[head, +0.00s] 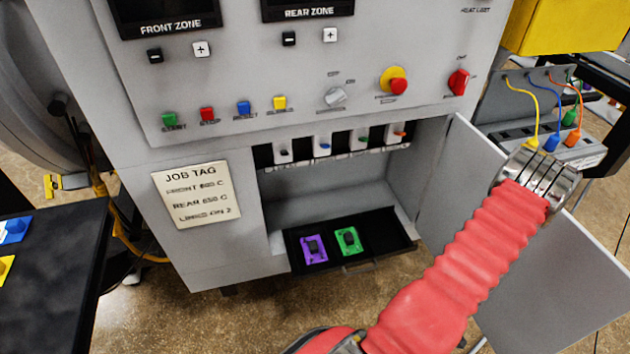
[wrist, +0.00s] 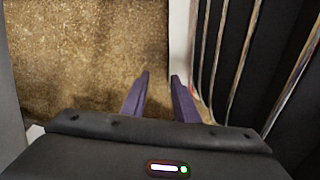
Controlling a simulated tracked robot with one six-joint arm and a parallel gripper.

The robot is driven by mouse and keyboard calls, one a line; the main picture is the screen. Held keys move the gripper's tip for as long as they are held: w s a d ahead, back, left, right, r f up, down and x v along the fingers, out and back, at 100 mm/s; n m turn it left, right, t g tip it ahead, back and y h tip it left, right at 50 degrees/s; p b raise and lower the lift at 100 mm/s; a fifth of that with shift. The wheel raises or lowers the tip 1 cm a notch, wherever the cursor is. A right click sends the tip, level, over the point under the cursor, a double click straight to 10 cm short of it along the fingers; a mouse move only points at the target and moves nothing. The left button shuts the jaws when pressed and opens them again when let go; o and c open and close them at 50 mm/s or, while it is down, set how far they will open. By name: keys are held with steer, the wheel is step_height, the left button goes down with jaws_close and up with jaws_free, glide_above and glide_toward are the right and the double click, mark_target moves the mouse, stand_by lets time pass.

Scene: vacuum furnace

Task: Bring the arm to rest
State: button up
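In the wrist view my gripper (wrist: 161,74) has two dark purple fingers with a gap between them. It is open, and nothing is seen held between the fingers. Speckled brown floor lies beyond them at the left, with a pale upright edge beside the right finger. In the head view my red-sleeved arm rises from the bottom toward the right, ending in sight at a silver ringed joint. The gripper itself does not show there. The arm crosses in front of the open door (head: 560,285) of the grey furnace cabinet (head: 130,75).
A pulled-out drawer (head: 374,256) holds a purple module (head: 304,254) and a green module (head: 357,242). A job tag (head: 196,194) is on the cabinet front. A black table (head: 50,270) stands at left. Yellow, blue and orange cables plug into a box (head: 590,152) at right.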

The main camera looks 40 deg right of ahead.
steer(key=w+d+r+m+g, duration=0.1)
steer(key=w+r+m, duration=0.15)
steer(key=r, duration=0.55)
steer(key=w+d+r+m+g, duration=0.15)
steer(key=w+r, duration=0.25)
steer(key=r, duration=0.4)
steer(key=w+a+r+m+h, duration=0.1)
steer(key=w+a+r, duration=0.2)
steer(key=w+r, duration=0.3)
steer(key=w+a+r, duration=0.2)
steer(key=w+r, duration=0.2)
steer(key=r, duration=0.4)
steer(key=w+a+r+n+t, duration=0.2)
steer(key=w+a+r, duration=0.1)
steer(key=a+r, duration=0.5)
steer(key=w+a+r+n+t, duration=0.2)
steer(key=w+a+r+t, duration=0.1)
steer(key=a+r, duration=0.6)
steer(key=w+a+r+n+t, duration=0.2)
steer(key=w+a+r+n, duration=0.1)
steer(key=a+r, duration=0.6)
steer(key=w+a, duration=0.1)
steer(key=a, duration=0.2)
steer(key=shift+a, duration=0.25)
steer(key=shift+w+f, duration=0.1)
